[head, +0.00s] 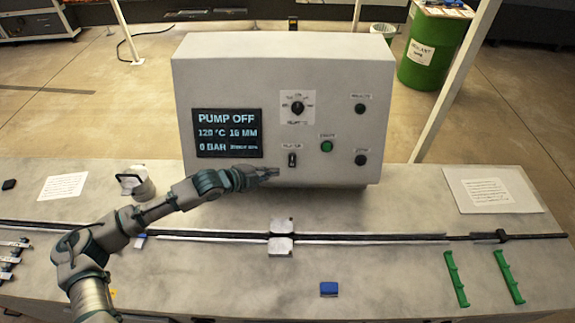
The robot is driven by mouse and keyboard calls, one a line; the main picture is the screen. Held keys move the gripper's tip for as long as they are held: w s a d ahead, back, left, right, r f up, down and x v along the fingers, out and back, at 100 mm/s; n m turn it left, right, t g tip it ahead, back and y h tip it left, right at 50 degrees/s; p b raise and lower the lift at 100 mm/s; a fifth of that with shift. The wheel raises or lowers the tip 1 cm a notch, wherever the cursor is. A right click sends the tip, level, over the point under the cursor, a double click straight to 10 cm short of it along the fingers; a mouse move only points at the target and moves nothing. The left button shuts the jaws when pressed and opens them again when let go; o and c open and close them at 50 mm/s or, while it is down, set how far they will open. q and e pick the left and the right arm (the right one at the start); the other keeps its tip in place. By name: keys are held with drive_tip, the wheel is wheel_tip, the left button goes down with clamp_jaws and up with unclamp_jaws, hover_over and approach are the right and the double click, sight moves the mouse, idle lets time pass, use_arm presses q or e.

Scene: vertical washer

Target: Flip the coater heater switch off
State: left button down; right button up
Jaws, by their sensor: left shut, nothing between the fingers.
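A grey control box (225,75) stands at the back of the bench. A small toggle switch (292,160) sits low on its front under a small label, which looks like it reads "heater" but is blurred. I cannot tell clearly whether the switch is up or down. My left gripper (272,173) is shut and empty, just left of and slightly below the switch, apart from it in the picture. My left arm reaches in from the lower left. My right gripper is not in view.
The box also carries a display (228,132) reading "PUMP OFF", a rotary knob (297,107), a green button (327,146) and dark buttons. A rail (370,237) runs along the bench. Green brackets (456,278) and a blue block (328,289) lie in front.

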sight(294, 165)
use_arm(q)
drive_tip(key=w+d+f, duration=0.1)
drive_tip(key=w, duration=0.1)
drive_tip(key=w+d+f+p, duration=0.1)
drive_tip(key=w+d+f, duration=0.2)
drive_tip(key=w+f, duration=0.1)
drive_tip(key=w, duration=0.1)
drive_tip(key=shift+d+f+p, duration=0.1)
drive_tip(key=shift+d+p, duration=0.15)
drive_tip(key=shift+p, duration=0.1)
